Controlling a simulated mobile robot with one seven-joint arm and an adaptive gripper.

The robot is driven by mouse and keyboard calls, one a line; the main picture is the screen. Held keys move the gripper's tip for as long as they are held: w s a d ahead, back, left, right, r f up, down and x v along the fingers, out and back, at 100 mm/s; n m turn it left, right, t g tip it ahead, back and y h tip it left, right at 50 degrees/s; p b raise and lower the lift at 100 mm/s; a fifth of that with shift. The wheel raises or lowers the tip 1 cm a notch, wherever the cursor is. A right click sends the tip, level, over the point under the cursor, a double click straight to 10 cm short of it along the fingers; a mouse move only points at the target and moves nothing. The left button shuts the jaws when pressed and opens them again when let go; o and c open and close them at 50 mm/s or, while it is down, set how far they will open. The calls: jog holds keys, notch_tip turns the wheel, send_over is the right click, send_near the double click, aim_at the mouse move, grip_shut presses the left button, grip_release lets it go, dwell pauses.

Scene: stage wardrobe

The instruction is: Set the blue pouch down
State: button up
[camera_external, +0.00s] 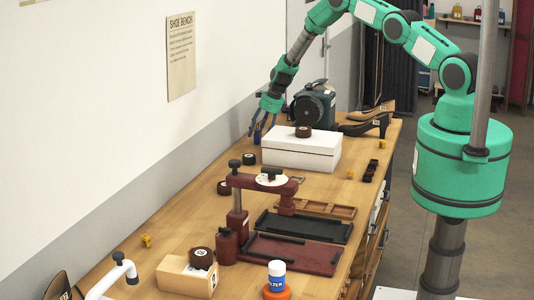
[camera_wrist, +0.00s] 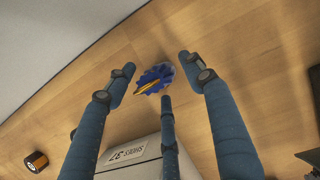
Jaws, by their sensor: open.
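The blue pouch (camera_wrist: 156,76) rests on the wooden bench top in the wrist view, with a yellow strip across it. My gripper (camera_wrist: 155,82) has three blue fingers, spread open around the pouch; I see gaps between the side fingers and the pouch. The lower finger's tip is close to the pouch, and I cannot tell whether it touches. In the external view my gripper (camera_external: 262,125) points down at the bench near the wall, behind the white box. A small blue bit (camera_external: 257,139) of the pouch shows beneath it.
A white shoe box (camera_external: 300,154) with a dark roll (camera_external: 303,131) on it stands beside my gripper; the box (camera_wrist: 150,158) also shows in the wrist view. A grinder (camera_external: 313,104) stands behind. A dark red press (camera_external: 237,215) is further forward. Bare bench lies along the wall.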

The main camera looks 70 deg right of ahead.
jog(key=shift+r, duration=0.2)
jog(key=b+v, duration=0.1)
jog(key=v, duration=1)
jog(key=shift+s+r+b, duration=0.15)
jog(key=shift+r+b, duration=0.15)
jog(key=shift+r, duration=0.1)
dwell(0.3)
